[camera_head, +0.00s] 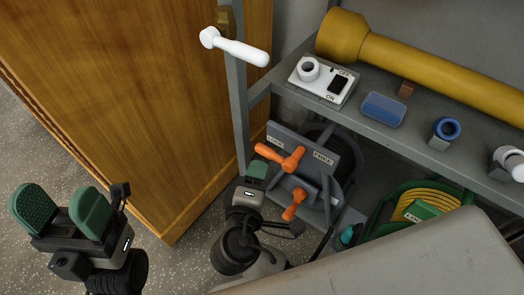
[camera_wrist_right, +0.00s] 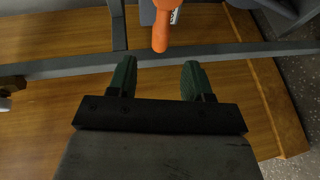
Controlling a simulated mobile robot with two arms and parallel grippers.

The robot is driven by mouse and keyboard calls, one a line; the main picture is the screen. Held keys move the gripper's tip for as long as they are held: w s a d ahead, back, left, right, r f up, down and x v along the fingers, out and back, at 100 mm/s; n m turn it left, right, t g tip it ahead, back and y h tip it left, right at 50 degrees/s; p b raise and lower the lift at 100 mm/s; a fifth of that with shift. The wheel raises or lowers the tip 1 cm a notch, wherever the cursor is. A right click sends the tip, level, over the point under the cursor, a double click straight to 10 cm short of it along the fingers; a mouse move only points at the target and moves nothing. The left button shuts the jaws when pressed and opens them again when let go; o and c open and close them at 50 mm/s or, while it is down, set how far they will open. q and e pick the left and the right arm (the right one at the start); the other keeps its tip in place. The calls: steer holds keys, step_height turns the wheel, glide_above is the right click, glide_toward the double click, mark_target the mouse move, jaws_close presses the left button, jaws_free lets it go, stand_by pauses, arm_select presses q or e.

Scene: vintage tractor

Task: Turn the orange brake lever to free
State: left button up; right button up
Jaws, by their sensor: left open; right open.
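Two orange handles show on a grey reel bracket under the shelf in the head view: an upper orange lever (camera_head: 281,157) between two small labels, and a lower orange handle (camera_head: 294,205). In the right wrist view an orange handle (camera_wrist_right: 161,33) points toward the gap of my open, empty right gripper (camera_wrist_right: 157,78), beyond the fingertips. My left gripper (camera_head: 62,208) is open and empty, far left.
A wooden cabinet (camera_head: 150,90) stands at the left. A grey shelf post (camera_head: 237,110) rises beside the bracket. A green and yellow hose reel (camera_head: 425,205) is at the right.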

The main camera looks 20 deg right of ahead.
mark_target(264, 155)
steer(key=b+x, duration=0.2)
steer(key=x, duration=0.6)
steer(key=shift+w+d+f+b, duration=0.15)
steer(key=shift+w+d+b, duration=0.05)
steer(key=shift+w+b, duration=0.1)
jaws_close()
